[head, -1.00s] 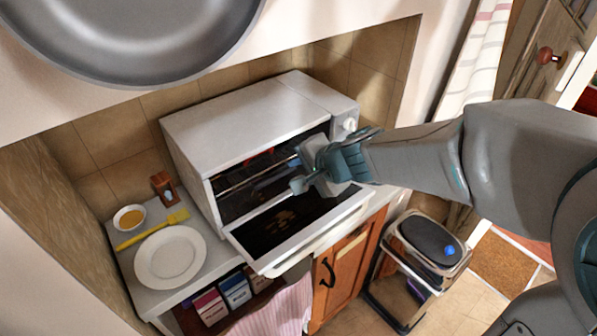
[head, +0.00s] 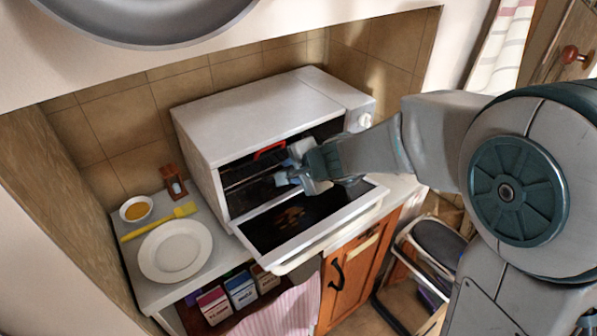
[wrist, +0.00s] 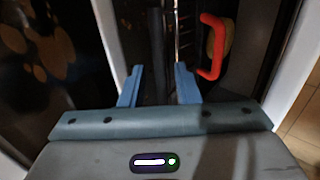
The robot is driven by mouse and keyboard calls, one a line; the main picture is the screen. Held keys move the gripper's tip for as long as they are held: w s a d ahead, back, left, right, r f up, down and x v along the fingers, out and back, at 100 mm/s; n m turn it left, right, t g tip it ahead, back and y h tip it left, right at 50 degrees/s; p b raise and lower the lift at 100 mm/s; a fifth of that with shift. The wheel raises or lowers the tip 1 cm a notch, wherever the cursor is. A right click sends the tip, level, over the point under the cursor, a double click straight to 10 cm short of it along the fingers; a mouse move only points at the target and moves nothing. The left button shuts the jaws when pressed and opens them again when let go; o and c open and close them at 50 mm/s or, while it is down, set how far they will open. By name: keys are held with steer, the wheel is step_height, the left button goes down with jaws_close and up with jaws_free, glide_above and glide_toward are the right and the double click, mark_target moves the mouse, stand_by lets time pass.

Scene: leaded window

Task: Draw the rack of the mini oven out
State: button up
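The white mini oven (head: 255,115) stands on the counter with its glass door (head: 290,222) folded down. Its wire rack (head: 240,183) shows inside the dark cavity, partly hidden by my gripper. My gripper (head: 284,166) is at the oven mouth, above the open door. In the wrist view, my gripper (wrist: 160,85) is open, its two blue fingers apart. A dark bar (wrist: 156,50) runs between the fingers with gaps beside it; I cannot tell whether it is the rack's front bar. A red handle-shaped piece (wrist: 214,48) is right of the fingers, beside a tan object.
A white plate (head: 176,250), a yellow brush (head: 160,222) and a small bowl (head: 136,209) sit left of the oven. Several boxes (head: 240,289) stand on the shelf below. A bin (head: 435,250) stands at the right. A pan hangs above.

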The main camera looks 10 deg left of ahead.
steer(key=shift+b+x, duration=1.1)
steer(key=shift+x, duration=1)
steer(key=shift+d, duration=0.1)
steer(key=shift+s, duration=0.1)
steer(key=shift+f, duration=0.1)
jaws_close()
steer(key=shift+f, duration=0.1)
steer(key=shift+s, duration=0.1)
